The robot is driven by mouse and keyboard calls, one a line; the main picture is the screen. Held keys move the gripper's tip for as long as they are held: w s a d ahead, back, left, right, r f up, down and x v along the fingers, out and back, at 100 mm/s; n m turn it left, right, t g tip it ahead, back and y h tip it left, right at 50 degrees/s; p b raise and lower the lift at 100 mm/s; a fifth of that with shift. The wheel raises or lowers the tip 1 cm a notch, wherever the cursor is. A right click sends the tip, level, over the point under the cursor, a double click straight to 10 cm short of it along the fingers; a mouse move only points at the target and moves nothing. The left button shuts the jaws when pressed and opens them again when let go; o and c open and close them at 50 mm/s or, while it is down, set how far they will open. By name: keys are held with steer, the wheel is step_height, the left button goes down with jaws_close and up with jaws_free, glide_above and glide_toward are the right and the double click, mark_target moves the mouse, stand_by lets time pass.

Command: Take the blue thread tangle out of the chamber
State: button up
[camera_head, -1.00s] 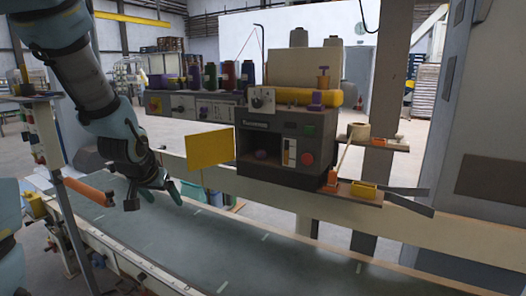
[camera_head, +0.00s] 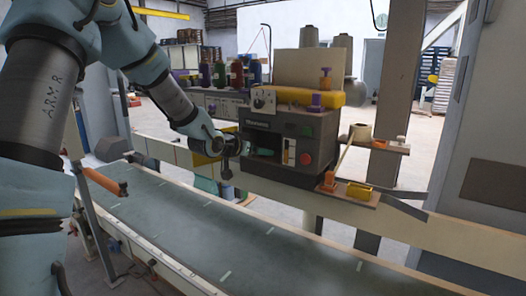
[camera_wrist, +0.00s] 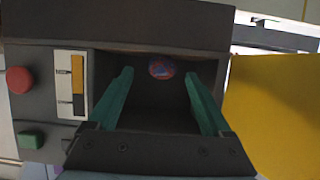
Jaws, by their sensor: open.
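The blue thread tangle (camera_wrist: 161,68) is a small round blue and reddish-purple clump. It lies deep inside the dark chamber (camera_wrist: 150,117), near its back, in the wrist view. My gripper (camera_wrist: 158,78) is open with its two green fingers reaching into the chamber mouth, one on each side of the tangle and apart from it. In the head view my gripper (camera_head: 257,152) is at the chamber's opening in the dark machine (camera_head: 312,128). My fingers and the dark interior hide the tangle there.
A yellow flap (camera_wrist: 275,115) stands open beside the chamber. A red button (camera_wrist: 19,80) and a green button (camera_wrist: 31,140) are on the other side in the wrist view. The conveyor belt (camera_head: 200,235) below is clear.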

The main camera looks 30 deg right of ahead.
steer(key=shift+p+x, duration=0.6)
steer(key=shift+x, duration=1.35)
steer(key=shift+w+r, duration=0.15)
steer(key=shift+w, duration=0.05)
steer(key=shift+c, duration=0.3)
jaws_close()
